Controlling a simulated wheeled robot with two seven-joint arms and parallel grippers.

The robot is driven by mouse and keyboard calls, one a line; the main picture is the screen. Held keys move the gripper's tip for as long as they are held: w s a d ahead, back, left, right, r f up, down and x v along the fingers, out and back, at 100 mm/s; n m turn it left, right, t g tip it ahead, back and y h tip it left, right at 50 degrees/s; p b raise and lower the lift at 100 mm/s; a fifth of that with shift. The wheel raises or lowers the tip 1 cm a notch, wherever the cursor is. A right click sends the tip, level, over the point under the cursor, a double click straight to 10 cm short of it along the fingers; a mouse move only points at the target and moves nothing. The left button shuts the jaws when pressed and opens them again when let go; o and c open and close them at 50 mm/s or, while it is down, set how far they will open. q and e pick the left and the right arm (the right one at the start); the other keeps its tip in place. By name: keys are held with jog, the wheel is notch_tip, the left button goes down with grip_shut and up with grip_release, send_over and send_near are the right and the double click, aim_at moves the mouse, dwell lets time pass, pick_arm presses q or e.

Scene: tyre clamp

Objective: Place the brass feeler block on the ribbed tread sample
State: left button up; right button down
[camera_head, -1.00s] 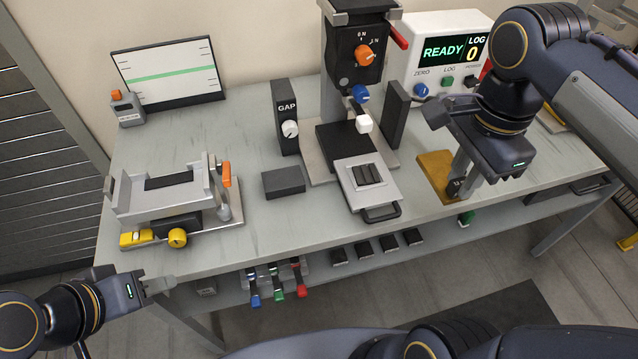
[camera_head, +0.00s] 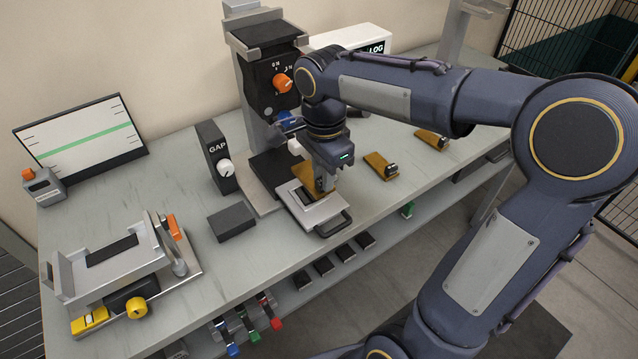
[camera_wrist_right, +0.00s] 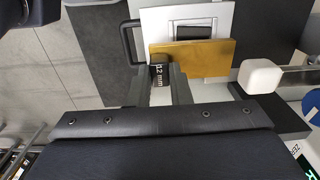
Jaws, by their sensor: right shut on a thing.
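My right gripper (camera_head: 324,190) is shut on the black tab (camera_wrist_right: 158,72), marked 1.2 mm, of a brass feeler block (camera_head: 306,175). In the right wrist view the brass plate (camera_wrist_right: 193,60) lies across the picture beside the ribbed tread sample (camera_wrist_right: 193,28) and overlaps its light plate. The sample's light plate with a dark handle (camera_head: 331,221) is at the foot of the press, under the gripper in the head view. The gripper hides much of the sample there. I cannot tell whether the brass touches it. My left gripper is not in view.
Two other brass blocks (camera_head: 380,166) (camera_head: 432,139) lie on the bench to the right. The GAP box (camera_head: 215,157) and a dark grey block (camera_head: 231,222) stand left of the press. A clamp fixture (camera_head: 120,262) is at the left. A white knob (camera_wrist_right: 263,76) is close right of the brass.

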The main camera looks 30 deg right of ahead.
jog(key=shift+w+a+f, duration=0.1)
jog(key=shift+w+f, duration=0.3)
jog(key=shift+f, duration=0.15)
jog(key=shift+w+f, duration=0.2)
jog(key=shift+f, duration=1.5)
jog(key=shift+f, duration=0.1)
jog(key=shift+f, duration=0.15)
jog(key=c, duration=1.3)
grip_release()
jog(key=shift+c, duration=0.2)
